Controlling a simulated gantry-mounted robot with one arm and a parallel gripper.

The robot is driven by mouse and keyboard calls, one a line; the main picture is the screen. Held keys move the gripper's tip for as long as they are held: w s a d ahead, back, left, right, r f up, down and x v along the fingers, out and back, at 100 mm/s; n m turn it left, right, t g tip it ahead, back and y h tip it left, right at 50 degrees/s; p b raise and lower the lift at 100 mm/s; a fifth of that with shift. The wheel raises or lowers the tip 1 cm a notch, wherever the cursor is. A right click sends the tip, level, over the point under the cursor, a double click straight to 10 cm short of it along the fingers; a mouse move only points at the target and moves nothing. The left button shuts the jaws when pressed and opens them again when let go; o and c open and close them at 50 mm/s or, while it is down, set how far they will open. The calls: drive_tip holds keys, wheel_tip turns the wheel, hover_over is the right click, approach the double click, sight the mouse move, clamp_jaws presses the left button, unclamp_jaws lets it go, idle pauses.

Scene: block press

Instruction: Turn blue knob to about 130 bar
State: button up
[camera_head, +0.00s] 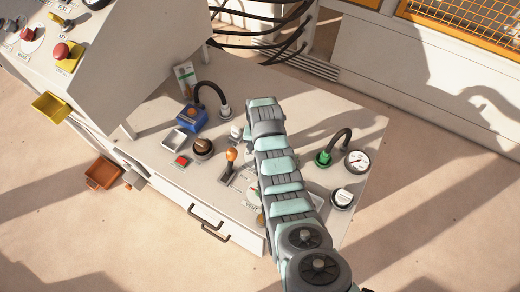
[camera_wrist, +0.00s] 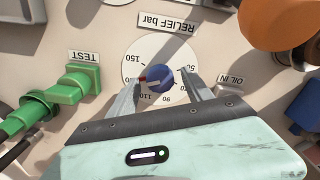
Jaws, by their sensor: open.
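The blue knob (camera_wrist: 158,80) sits in the centre of a round white dial (camera_wrist: 160,50) under a "RELIEF bar" label (camera_wrist: 166,20), which appears upside down in the wrist view. The dial numbers 150, 110, 90 and 50 can be read; the left finger covers the stretch between 150 and 110. A small red mark shows at the knob's left edge, facing that stretch. My gripper (camera_wrist: 165,84) is open, with one fingertip on each side of the knob. I cannot tell whether either touches it. In the head view, my arm hides the knob and gripper.
A green TEST fitting (camera_wrist: 72,87) is left of the dial. An orange ball-topped lever (camera_wrist: 285,22) stands close at upper right. A pressure gauge (camera_head: 357,160), a green hose fitting (camera_head: 323,158) and a blue box (camera_head: 191,118) stand on the bench (camera_head: 140,148).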

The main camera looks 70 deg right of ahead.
wheel_tip(320, 180, up, 11)
drive_tip(key=shift+f+p, duration=0.15)
drive_tip(key=shift+p, duration=0.2)
idle(0.6)
